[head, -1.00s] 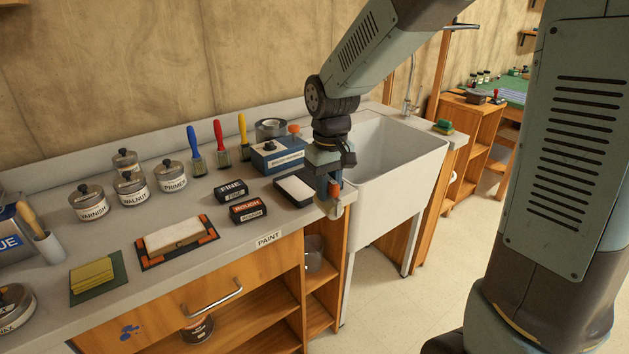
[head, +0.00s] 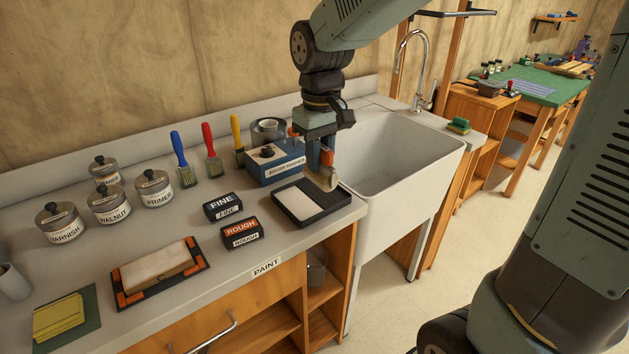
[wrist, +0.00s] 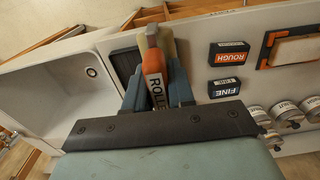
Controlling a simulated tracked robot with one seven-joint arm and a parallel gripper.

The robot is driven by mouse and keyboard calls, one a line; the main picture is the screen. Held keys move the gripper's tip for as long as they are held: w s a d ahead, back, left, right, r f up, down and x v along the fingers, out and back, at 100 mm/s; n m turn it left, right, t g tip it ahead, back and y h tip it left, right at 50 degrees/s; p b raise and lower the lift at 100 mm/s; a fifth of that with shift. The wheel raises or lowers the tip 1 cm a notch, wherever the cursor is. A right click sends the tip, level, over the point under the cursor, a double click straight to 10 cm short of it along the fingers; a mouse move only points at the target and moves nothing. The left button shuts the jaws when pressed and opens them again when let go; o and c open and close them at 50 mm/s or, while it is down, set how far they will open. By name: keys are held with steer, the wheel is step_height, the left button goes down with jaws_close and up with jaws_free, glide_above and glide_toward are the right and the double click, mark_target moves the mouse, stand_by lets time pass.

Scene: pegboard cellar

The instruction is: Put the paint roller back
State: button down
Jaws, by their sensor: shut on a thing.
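My gripper (head: 320,150) is shut on the paint roller, holding its orange handle; the roller's cream sleeve (head: 322,181) hangs below. The black paint tray (head: 334,205) with a white inner area lies on the counter near the sink. The roller overlaps the tray's far right corner in the head view; I cannot tell if it touches. Part of the dark tray (wrist: 124,64) shows left of the roller in the wrist view.
A blue box (head: 277,165) stands just behind the tray. FINE (head: 223,206) and ROUGH (head: 242,233) blocks lie left of it. Several brushes and tins stand farther left. The deep white sink (head: 395,165) is on the right. A "PAINT" label (head: 266,266) marks the counter edge.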

steer(key=w+f, duration=0.3)
steer(key=w, duration=0.1)
steer(key=w+f, duration=0.3)
steer(key=w, duration=0.1)
steer(key=w+f, duration=0.4)
steer(key=w, duration=0.1)
steer(key=shift+a, duration=0.1)
step_height(320, 180, down, 3)
steer(key=shift+r, duration=0.15)
steer(key=shift+s, duration=0.1)
steer(key=c, duration=1)
jaws_free()
steer(key=shift+o, duration=0.2)
